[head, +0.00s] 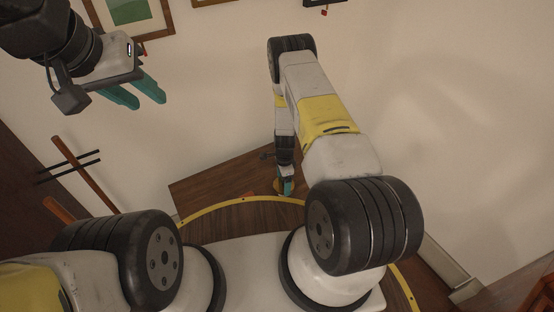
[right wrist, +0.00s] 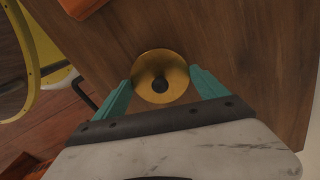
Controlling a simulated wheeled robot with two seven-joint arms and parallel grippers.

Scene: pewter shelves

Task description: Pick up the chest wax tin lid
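The chest wax tin lid, seen as a round gold disc (right wrist: 160,77) with a dark centre, rests on a brown wooden top in the right wrist view. My right gripper (right wrist: 161,75) has its teal fingers apart, one on each side of the disc, with tips close to its rim. I cannot tell whether they touch it. In the head view my right gripper (head: 286,187) is low over the wooden top, and a small gold edge of the lid (head: 278,186) shows beside it. My left gripper (head: 145,98) is raised at the upper left, open and empty.
The wooden top (head: 220,186) stands against a pale wall. An orange-red object (right wrist: 82,6) lies near the lid. A dark handle (right wrist: 84,94) sticks out at the wood's edge. A rack with black pegs (head: 82,165) is at the left. Framed pictures (head: 128,12) hang above.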

